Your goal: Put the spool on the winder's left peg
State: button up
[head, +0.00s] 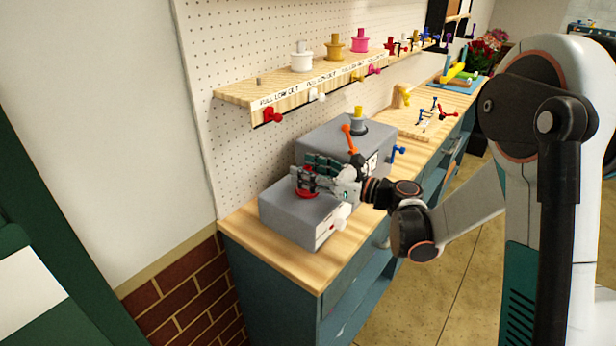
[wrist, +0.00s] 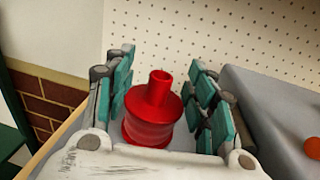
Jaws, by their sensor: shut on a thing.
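The red spool (wrist: 150,118) stands upright between the teal-padded fingers of my gripper (wrist: 165,100) in the wrist view. In the head view, my gripper (head: 312,182) is over the lower, left grey block of the winder (head: 290,220), and a little of the red spool (head: 306,194) shows beneath the fingers. My gripper is shut on the spool. The left peg is hidden, and I cannot tell whether the spool is around it or just above the block. The taller, right block (head: 325,140) carries a yellow spool (head: 357,120) on a grey base.
An orange-tipped lever (head: 350,138) and a blue knob (head: 398,151) are close to my gripper's right. A white knob (head: 341,217) sticks out of the lower block's front. A shelf (head: 240,92) with white, yellow and pink spools runs along the pegboard above. Bare bench lies at the front.

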jog(key=shift+f, duration=0.25)
jog(key=o, duration=0.7)
jog(key=shift+f, duration=0.15)
jog(key=shift+c, duration=0.2)
jog(key=o, duration=0.4)
jog(key=shift+r, duration=0.25)
jog(key=shift+s+d, duration=0.15)
jog(key=shift+d, duration=0.2)
jog(key=p+v, duration=0.2)
jog(key=v, duration=0.9)
jog(key=shift+s+d, duration=0.1)
jog(key=shift+s, duration=0.05)
